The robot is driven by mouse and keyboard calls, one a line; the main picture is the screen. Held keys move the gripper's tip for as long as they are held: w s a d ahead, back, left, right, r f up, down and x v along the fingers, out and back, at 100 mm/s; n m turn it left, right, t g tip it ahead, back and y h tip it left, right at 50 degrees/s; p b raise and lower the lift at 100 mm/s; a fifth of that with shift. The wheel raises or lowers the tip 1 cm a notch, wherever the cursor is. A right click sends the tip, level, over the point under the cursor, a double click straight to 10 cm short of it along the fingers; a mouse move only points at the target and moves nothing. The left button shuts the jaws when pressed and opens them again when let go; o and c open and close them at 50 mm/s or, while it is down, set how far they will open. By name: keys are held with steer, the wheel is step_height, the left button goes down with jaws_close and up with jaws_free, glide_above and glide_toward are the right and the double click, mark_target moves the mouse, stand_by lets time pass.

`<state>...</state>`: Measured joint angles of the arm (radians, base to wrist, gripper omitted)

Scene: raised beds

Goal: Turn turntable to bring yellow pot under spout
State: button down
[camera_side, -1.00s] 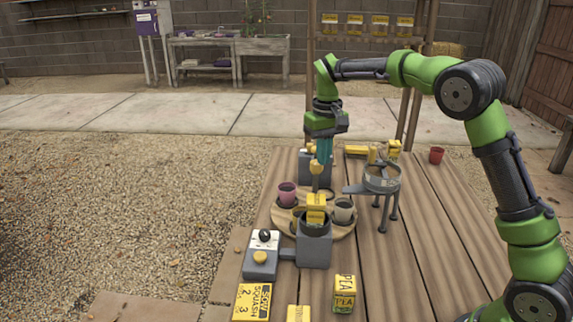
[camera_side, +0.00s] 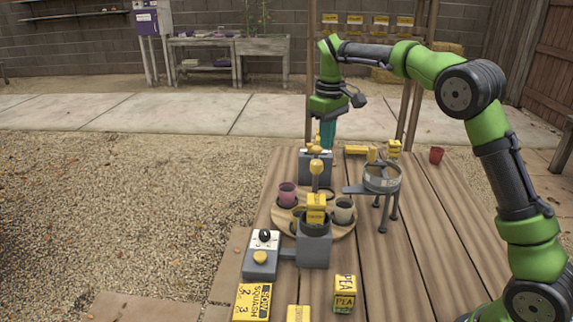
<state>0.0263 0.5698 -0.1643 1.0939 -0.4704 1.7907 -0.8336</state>
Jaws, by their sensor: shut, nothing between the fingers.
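The turntable is a round wooden disc (camera_side: 346,228) on the plank table, partly hidden by a grey hopper (camera_side: 314,252) in front. A pink pot (camera_side: 287,194) sits at its back left and a pale pot (camera_side: 343,211) at its right. A yellowish pot (camera_side: 297,215) shows only in part at the left of the hopper, mostly hidden. I cannot make out a spout clearly. My gripper (camera_side: 327,142), with teal fingers, points down, shut and empty, above and behind the turntable, near a grey box with yellow-topped levers (camera_side: 315,168).
A sieve on a tripod stand (camera_side: 382,180) stands right of the turntable. A control box (camera_side: 262,258) with a black knob and yellow button is front left. Seed boxes (camera_side: 344,293) lie in front; a red pot (camera_side: 436,155) is back right. The right planks are clear.

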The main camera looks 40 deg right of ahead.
step_height(320, 180, down, 7)
steer(key=n, duration=0.1)
steer(key=shift+d+r+n, duration=0.15)
steer(key=shift+d+n, duration=0.05)
steer(key=shift+n, duration=0.2)
stand_by(0.4)
